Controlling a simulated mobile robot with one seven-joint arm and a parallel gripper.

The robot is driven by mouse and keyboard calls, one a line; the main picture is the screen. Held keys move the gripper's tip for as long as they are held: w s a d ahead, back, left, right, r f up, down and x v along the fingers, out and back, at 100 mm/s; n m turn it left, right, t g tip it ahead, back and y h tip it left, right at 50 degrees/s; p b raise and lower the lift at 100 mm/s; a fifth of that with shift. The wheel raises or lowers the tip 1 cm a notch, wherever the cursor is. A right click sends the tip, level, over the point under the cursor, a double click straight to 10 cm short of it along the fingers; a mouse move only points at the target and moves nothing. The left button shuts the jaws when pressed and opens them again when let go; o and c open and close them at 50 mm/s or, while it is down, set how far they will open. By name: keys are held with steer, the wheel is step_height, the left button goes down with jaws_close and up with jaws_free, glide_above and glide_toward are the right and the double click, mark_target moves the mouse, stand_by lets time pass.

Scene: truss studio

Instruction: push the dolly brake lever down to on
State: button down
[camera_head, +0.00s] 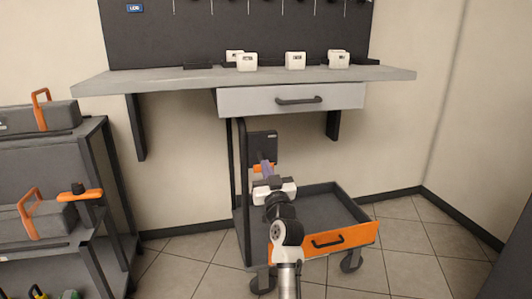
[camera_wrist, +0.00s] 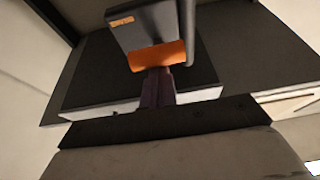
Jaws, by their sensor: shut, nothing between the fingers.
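The dolly (camera_head: 360,238) stands on the tiled floor under the workbench, a dark low tray with an orange front and casters. A dark box (camera_head: 262,144) is mounted on its upright post, and shows at the top of the wrist view (camera_wrist: 152,22). The orange brake lever (camera_head: 257,169) is at the box's lower edge; it is a wide orange piece in the wrist view (camera_wrist: 157,55). My gripper (camera_head: 266,163) is shut and empty, its purple fingers (camera_wrist: 159,74) right at the lever. They overlap its lower edge; I cannot tell whether they touch it.
A grey workbench (camera_head: 170,80) with a drawer (camera_head: 245,102) overhangs the dolly. A dark shelf rack (camera_head: 93,147) with grey orange-handled cases stands at left. Bare floor (camera_head: 185,275) lies between rack and dolly.

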step_height(320, 180, up, 20)
steer(key=p, duration=0.4)
